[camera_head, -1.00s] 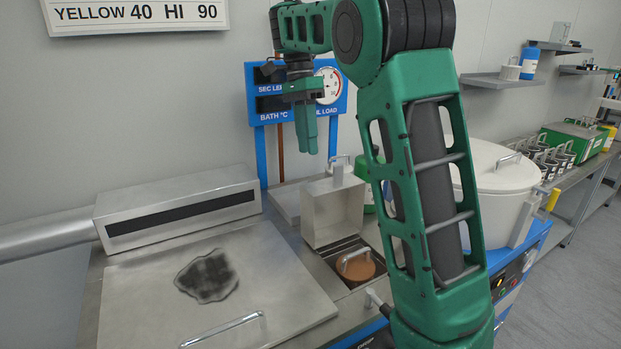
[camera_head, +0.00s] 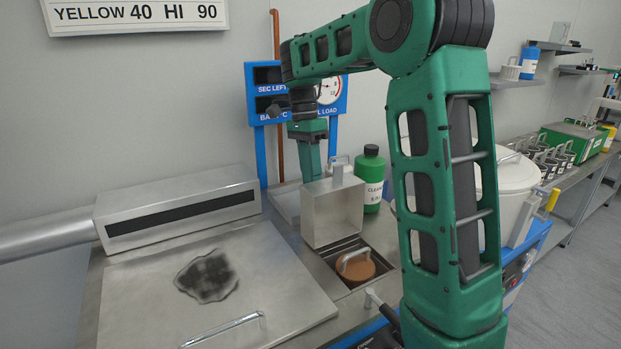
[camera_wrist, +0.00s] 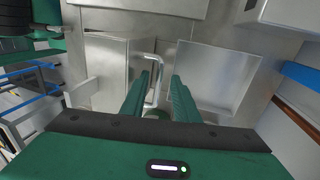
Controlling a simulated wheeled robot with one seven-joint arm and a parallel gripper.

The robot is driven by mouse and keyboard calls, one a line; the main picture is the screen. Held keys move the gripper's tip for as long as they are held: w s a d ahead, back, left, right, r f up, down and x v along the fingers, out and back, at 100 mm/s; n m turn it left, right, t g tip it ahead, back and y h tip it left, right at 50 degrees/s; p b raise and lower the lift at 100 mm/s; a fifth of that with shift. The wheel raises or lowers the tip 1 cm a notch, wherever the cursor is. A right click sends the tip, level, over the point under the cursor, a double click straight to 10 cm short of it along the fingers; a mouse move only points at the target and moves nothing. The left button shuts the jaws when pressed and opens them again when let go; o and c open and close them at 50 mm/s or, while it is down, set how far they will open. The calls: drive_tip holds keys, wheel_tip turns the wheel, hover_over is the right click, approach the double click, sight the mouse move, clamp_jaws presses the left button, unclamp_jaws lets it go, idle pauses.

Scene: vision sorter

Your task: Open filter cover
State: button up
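The filter cover (camera_head: 332,214) is a square metal box lid. It stands upright at the back of a square opening, with a handle (camera_head: 340,165) at its top. The opening is uncovered and shows a round brown filter (camera_head: 356,266) with its own metal handle. My gripper (camera_head: 311,172) points down just behind and left of the cover, its tips partly hidden by it. In the wrist view my gripper (camera_wrist: 163,80) has its two green fingers apart. A metal handle (camera_wrist: 155,78) shows between them, close to the left finger; I cannot tell whether they touch.
A shallow metal tray (camera_head: 287,204) lies behind the cover. A green cleaner bottle (camera_head: 370,180) stands right of it. A large flat lid (camera_head: 270,270) with a handle covers the bench at left. A blue display panel (camera_head: 262,92) stands behind my gripper, and a white pot (camera_head: 510,175) at right.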

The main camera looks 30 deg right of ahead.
clamp_jaws()
drive_tip(key=shift+s+r, duration=0.5)
drive_tip(key=shift+s, duration=0.3)
drive_tip(key=shift+s+r, duration=0.45)
drive_tip(key=shift+s, duration=0.3)
unclamp_jaws()
drive_tip(key=shift+r, duration=0.1)
drive_tip(key=v, duration=1)
drive_tip(key=shift+w+r, duration=0.25)
